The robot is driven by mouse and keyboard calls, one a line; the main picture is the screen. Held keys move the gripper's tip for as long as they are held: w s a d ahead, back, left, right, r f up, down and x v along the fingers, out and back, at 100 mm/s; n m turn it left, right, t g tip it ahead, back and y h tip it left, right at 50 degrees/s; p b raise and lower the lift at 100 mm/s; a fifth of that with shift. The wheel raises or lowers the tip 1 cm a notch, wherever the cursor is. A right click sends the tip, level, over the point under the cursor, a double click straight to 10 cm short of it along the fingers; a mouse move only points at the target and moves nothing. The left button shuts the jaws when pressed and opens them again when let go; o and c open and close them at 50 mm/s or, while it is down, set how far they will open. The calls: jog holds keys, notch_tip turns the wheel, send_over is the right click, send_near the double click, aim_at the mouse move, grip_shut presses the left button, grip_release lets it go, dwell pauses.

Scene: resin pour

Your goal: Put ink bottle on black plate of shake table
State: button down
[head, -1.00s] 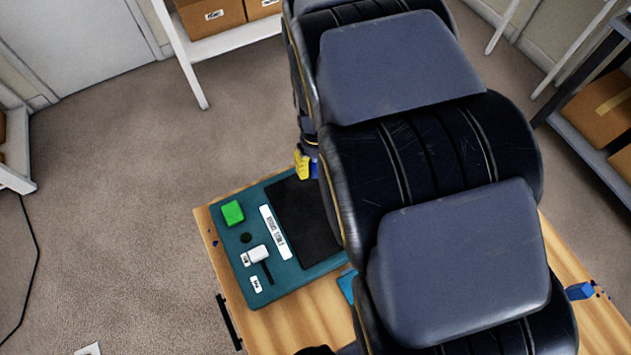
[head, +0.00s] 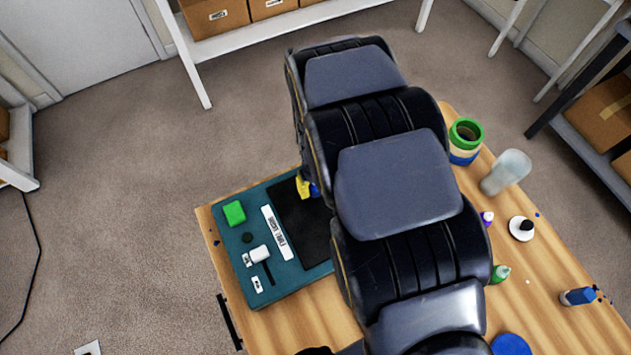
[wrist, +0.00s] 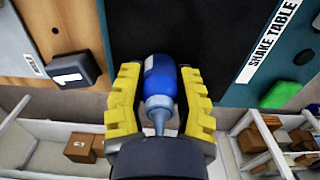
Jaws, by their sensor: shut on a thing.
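My gripper (wrist: 160,100) is shut on a blue ink bottle (wrist: 160,82) with a pale grey-blue nozzle, seen between its yellow fingers in the wrist view. In the head view my gripper (head: 308,186) shows as a bit of yellow beside the blue bottle (head: 314,190), near the far edge of the black plate (head: 300,225). The black plate also fills the upper middle of the wrist view (wrist: 215,40). It lies on the teal shake table (head: 250,202). I cannot tell whether the bottle touches the plate.
On the wooden table (head: 545,285) at right stand a green-rimmed container (head: 466,140), a translucent cup (head: 507,172) and several small bottles. My arm hides the table's middle.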

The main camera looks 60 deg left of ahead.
jog(key=c, duration=0.8)
grip_release()
notch_tip(320, 180, up, 12)
jog(key=shift+r, duration=0.15)
jog(key=shift+w+d+r, duration=0.1)
jog(key=shift+w+d, duration=0.1)
jog(key=w+d+r+m, duration=0.3)
jog(key=d+m, duration=0.1)
jog(key=d, duration=0.5)
jog(key=w+d+r+m, duration=0.3)
jog(key=w+d+r, duration=0.1)
jog(key=d, duration=0.4)
jog(key=w+d+r+m, duration=0.3)
jog(key=d+m, duration=0.1)
jog(key=d, duration=0.5)
jog(key=s+d+m, duration=0.2)
jog(key=s+d, duration=0.1)
jog(key=d, duration=0.1)
jog(key=s+d+r+m+g, duration=0.1)
jog(key=s+d+m, duration=0.1)
jog(key=d, duration=0.3)
jog(key=s+d+r+m, duration=0.1)
jog(key=s+d+m, duration=0.2)
jog(key=s+d, duration=0.1)
jog(key=shift+s+d+r+g, duration=0.15)
jog(key=shift+s+g, duration=0.15)
jog(key=shift+s, duration=0.05)
